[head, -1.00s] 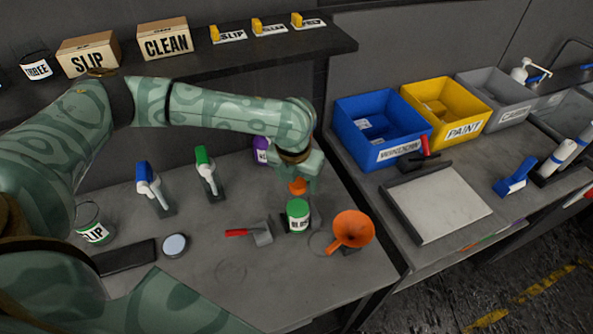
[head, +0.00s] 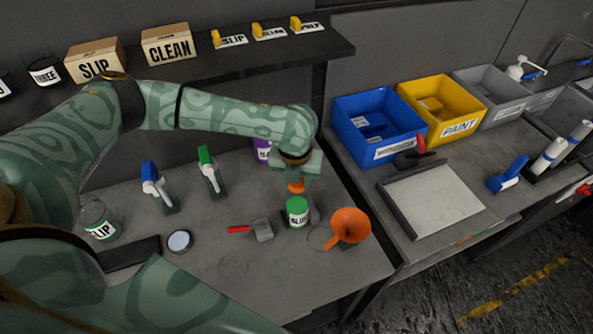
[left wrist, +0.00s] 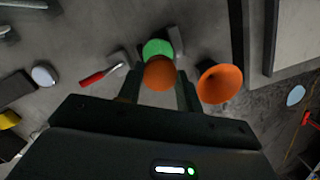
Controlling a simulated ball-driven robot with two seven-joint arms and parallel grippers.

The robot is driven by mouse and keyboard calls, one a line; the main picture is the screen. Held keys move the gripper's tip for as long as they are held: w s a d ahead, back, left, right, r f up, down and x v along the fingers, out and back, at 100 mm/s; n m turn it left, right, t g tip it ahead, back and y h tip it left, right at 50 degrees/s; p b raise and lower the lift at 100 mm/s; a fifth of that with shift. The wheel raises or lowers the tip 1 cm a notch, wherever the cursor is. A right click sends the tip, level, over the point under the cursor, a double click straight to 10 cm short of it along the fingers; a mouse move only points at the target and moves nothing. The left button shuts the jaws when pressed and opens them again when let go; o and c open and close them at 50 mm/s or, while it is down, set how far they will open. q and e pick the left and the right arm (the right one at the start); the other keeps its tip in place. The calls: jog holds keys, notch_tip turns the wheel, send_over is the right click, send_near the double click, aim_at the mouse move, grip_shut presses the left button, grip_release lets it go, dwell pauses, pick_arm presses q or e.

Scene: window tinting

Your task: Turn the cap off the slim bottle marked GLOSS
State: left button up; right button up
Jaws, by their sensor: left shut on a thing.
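My left gripper (head: 297,183) points down over the bench, shut on a rounded orange piece that looks like a cap (head: 296,187). The orange piece also shows between the fingers in the left wrist view (left wrist: 160,73). Below it in the head view stands a small white-labelled container with a green top (head: 298,211); its label is too small to read surely. The green top shows just beyond the orange piece in the left wrist view (left wrist: 157,47). I cannot make out a slim bottle body under the orange piece, nor a clear GLOSS label. My right gripper is not in view.
An orange funnel (head: 350,226) stands close right of the green-topped container. A red-handled scraper (head: 261,229) lies to its left. A purple container (head: 262,150) is behind the gripper. Blue (head: 150,170) and green (head: 207,158) tools stand farther left. The bench's front middle is mostly clear.

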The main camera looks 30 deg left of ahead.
pick_arm(q)
jog(key=n+p, duration=0.5)
jog(key=p, duration=0.1)
jog(key=n+g+y+p, duration=0.1)
jog(key=n+p, duration=0.5)
jog(key=shift+r+p, duration=0.15)
jog(key=shift+p, duration=0.25)
jog(key=shift+n, duration=0.4)
jog(key=shift+f+n+p, duration=0.2)
jog(key=shift+n+p, duration=0.15)
jog(key=shift+n, duration=0.05)
jog(key=o, duration=0.9)
jog(key=shift+a, duration=0.1)
jog(key=shift+o, duration=0.2)
